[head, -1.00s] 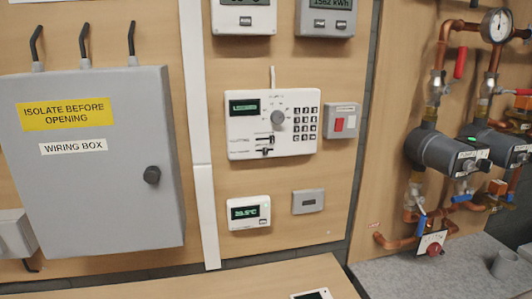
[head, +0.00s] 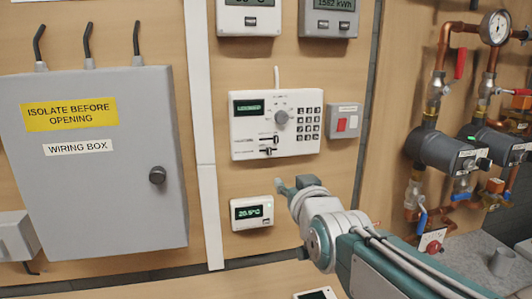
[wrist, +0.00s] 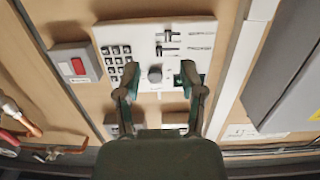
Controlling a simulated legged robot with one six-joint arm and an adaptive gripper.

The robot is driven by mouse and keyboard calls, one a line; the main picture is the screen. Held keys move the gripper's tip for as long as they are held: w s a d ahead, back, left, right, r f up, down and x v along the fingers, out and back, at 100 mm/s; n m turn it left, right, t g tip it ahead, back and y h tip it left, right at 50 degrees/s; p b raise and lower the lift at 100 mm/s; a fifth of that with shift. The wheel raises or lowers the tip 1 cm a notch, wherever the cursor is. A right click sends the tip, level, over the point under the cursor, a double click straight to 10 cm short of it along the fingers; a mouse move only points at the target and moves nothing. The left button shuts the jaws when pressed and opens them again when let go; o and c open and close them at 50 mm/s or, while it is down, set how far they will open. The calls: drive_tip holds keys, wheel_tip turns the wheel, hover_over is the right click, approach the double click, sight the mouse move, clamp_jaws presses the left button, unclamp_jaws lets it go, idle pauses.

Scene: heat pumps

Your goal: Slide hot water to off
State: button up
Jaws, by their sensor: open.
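The white controller panel (head: 305,145) is on the wooden wall, with a green display, a round knob (head: 282,117) and a keypad. Two small sliders sit at its lower left: an upper one (head: 275,139) and a lower one (head: 268,152). Their labels are too small to read, so I cannot tell which is hot water. In the wrist view the panel is upside down, with the sliders (wrist: 168,35) above the knob. My gripper (wrist: 160,88) is open and empty there, its fingers either side of the knob in the picture. In the head view my gripper (head: 284,186) is below the panel, apart from it.
A thermostat (head: 252,212) is below the panel, left of my gripper. A switch box with a red button (head: 342,121) is right of the panel. A grey wiring box (head: 95,200) stands out at the left. Pipes and pumps (head: 440,150) are at the right.

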sight(269, 150)
drive_tip(key=shift+t+y, duration=0.3)
drive_tip(key=shift+t, duration=0.3)
drive_tip(key=x, duration=0.4)
drive_tip(key=r+x, duration=0.1)
drive_tip(key=x, duration=0.3)
drive_tip(key=a+x, duration=0.1)
drive_tip(key=x, duration=0.3)
drive_tip(key=shift+r, duration=0.4)
